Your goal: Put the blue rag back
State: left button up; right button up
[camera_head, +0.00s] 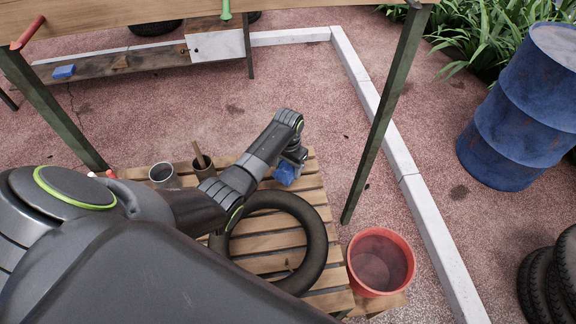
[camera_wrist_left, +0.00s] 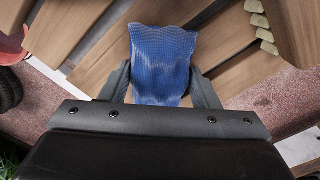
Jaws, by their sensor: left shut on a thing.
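The blue rag (camera_head: 285,174) is at my left gripper (camera_head: 293,160), over the far right part of a slatted wooden table (camera_head: 318,188). In the left wrist view the blue rag (camera_wrist_left: 163,62) stands up between the two dark fingers of the left gripper (camera_wrist_left: 163,92), which is shut on it. Wooden slats show behind the rag. I cannot tell whether the rag touches the slats. My right gripper is not in view.
A black tyre (camera_head: 316,240) lies on the table, just nearer than the rag. A red bucket (camera_head: 381,262) and a green post (camera_head: 384,118) are to the right.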

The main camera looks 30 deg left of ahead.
aim_at(288, 165)
pick_arm(q)
jog(key=shift+s+f, duration=0.1)
jog(key=shift+f, duration=0.15)
jog(key=shift+s+f, duration=0.1)
jog(key=shift+f, duration=0.05)
jog(key=o, duration=0.9)
jog(key=shift+c, duration=0.2)
jog(key=shift+o, duration=1.2)
jog(key=shift+s, duration=0.1)
jog(key=shift+s+f, duration=0.1)
jog(key=shift+f, duration=0.1)
jog(key=shift+d, duration=0.1)
jog(key=shift+r, duration=0.5)
notch_tip(288, 165, up, 12)
jog(key=shift+w+r, duration=0.2)
jog(key=shift+w, duration=0.25)
